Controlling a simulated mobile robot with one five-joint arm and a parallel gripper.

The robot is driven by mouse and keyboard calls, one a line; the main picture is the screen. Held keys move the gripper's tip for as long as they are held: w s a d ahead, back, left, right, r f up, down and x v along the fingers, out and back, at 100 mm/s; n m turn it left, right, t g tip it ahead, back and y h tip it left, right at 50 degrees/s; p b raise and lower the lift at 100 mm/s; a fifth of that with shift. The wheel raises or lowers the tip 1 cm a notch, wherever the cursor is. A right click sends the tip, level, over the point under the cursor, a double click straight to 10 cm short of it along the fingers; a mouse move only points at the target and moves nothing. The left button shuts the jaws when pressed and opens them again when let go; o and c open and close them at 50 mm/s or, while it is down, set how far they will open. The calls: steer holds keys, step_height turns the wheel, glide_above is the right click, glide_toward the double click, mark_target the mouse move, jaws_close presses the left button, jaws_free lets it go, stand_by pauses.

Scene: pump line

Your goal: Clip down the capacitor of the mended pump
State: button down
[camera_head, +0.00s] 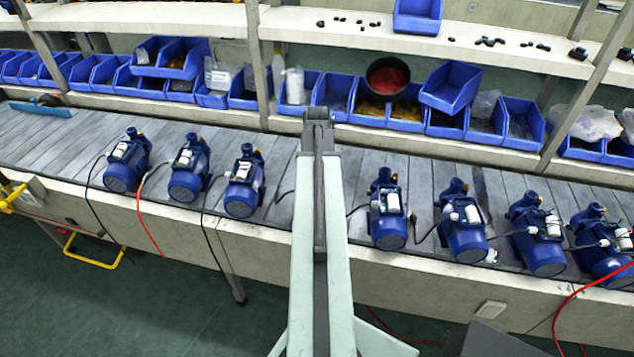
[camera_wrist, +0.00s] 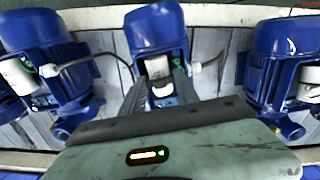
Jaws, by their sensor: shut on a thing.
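In the wrist view a blue pump (camera_wrist: 155,28) stands straight ahead of my gripper (camera_wrist: 161,88). A white capacitor (camera_wrist: 157,67) sits upright against its side, between my two fingers. The fingers are shut on the capacitor near its lower end, where a small white piece shows. A thin green wire shows beside the capacitor. I cannot tell whether the capacitor is seated in its clip. In the head view my arm covers this pump and my gripper.
Blue pumps stand close on both sides, one on the left (camera_wrist: 35,40) and one on the right (camera_wrist: 285,55). Black cables run between them. In the head view the pumps line a grey slatted conveyor (camera_head: 55,135), with blue bins (camera_head: 450,87) on shelves behind.

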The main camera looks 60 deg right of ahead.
steer(key=shift+f, duration=0.25)
steer(key=shift+r, duration=0.25)
stand_by(0.3)
stand_by(0.5)
steer(key=c, duration=1.2)
jaws_free()
steer(key=o, duration=0.6)
steer(key=shift+c, duration=0.2)
step_height(320, 180, up, 6)
steer(key=p, duration=0.6)
